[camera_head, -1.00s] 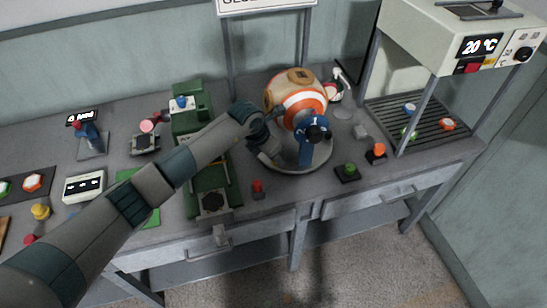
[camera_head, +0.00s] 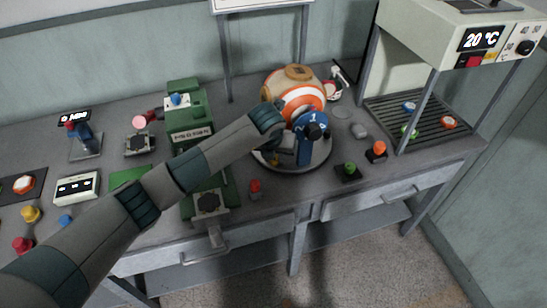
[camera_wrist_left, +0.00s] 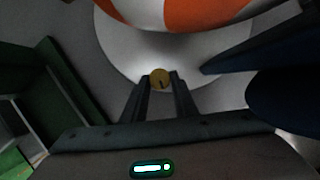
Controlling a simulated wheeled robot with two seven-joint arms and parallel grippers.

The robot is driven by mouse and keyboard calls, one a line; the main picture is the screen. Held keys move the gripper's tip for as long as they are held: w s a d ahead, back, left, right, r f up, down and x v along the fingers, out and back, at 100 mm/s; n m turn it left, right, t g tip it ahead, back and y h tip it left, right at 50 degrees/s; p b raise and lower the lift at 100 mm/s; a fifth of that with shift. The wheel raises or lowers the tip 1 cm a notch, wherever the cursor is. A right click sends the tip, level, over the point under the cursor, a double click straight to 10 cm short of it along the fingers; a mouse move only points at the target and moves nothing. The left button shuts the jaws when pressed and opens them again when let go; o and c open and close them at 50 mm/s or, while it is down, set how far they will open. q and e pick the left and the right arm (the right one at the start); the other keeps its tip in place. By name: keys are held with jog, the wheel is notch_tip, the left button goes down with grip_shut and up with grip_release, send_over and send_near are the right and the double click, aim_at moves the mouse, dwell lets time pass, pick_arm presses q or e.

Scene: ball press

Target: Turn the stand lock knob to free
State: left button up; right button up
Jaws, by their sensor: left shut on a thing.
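The orange and white ball (camera_head: 293,95) rests on a round pale stand (camera_head: 318,158) with a blue upright (camera_head: 305,150) and a black knob (camera_head: 316,131). My left arm reaches in from the left, and its gripper (camera_head: 278,150) is low beside the stand, partly hidden behind my wrist. In the left wrist view, a small round brass knob (camera_wrist_left: 160,78) with a dark slot sits between my left fingertips (camera_wrist_left: 160,84), in front of the white stand base (camera_wrist_left: 115,50). The fingers are shut on it. My right gripper is not in view.
A green press (camera_head: 190,125) stands left of the ball, partly behind my arm. A red button (camera_head: 255,187), a green button (camera_head: 349,169) and an orange button (camera_head: 377,148) lie near the front. A rack with a heater (camera_head: 445,40) stands at the right.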

pick_arm(q)
jog(key=shift+r, duration=0.1)
jog(key=o, duration=1.1)
jog(key=shift+c, duration=0.2)
jog(key=shift+s+r, duration=0.25)
jog(key=shift+r, duration=0.3)
jog(key=b+v, duration=0.4)
jog(key=v, duration=1.2)
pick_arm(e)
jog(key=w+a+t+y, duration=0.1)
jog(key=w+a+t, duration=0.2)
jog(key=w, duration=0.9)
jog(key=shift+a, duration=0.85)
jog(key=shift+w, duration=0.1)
